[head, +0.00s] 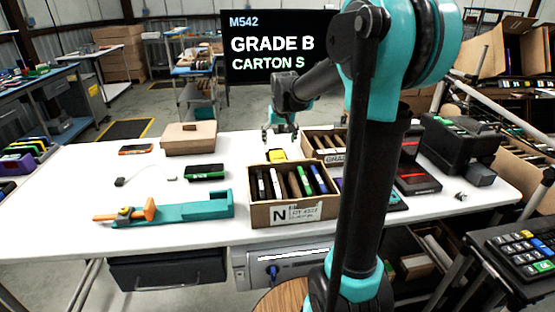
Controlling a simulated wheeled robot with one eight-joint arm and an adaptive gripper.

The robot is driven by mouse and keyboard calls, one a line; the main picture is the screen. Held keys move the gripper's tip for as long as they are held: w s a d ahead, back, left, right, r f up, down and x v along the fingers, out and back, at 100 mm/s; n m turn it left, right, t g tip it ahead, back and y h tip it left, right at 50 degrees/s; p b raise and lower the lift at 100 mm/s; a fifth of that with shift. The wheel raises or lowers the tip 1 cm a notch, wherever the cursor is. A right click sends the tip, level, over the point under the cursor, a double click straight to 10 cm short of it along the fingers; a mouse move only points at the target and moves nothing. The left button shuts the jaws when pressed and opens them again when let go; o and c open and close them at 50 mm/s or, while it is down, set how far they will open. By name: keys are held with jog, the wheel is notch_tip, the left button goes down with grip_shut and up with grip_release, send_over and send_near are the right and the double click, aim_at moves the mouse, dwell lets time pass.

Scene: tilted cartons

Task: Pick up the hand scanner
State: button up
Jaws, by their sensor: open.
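My gripper (280,135) hangs over the far middle of the white table, with its fingers apart and nothing seen between them. A small yellow and dark object (277,155) lies on the table just below the gripper, behind the front carton. It may be the hand scanner, but it is too small to be sure, and its lower part is hidden by the carton. The gripper looks above it; whether they touch cannot be told.
A carton marked N (292,213) holds several upright devices. A second carton (318,142) stands behind it, partly hidden by my arm. A teal fixture (190,213), a green-screened device (205,172), an orange-edged device (136,149) and a closed brown box (188,138) lie left.

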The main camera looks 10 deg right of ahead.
aim_at(278, 155)
jog(key=shift+x, duration=4.35)
jog(key=shift+c, duration=0.6)
jog(key=shift+r, duration=0.1)
jog(key=c, duration=1)
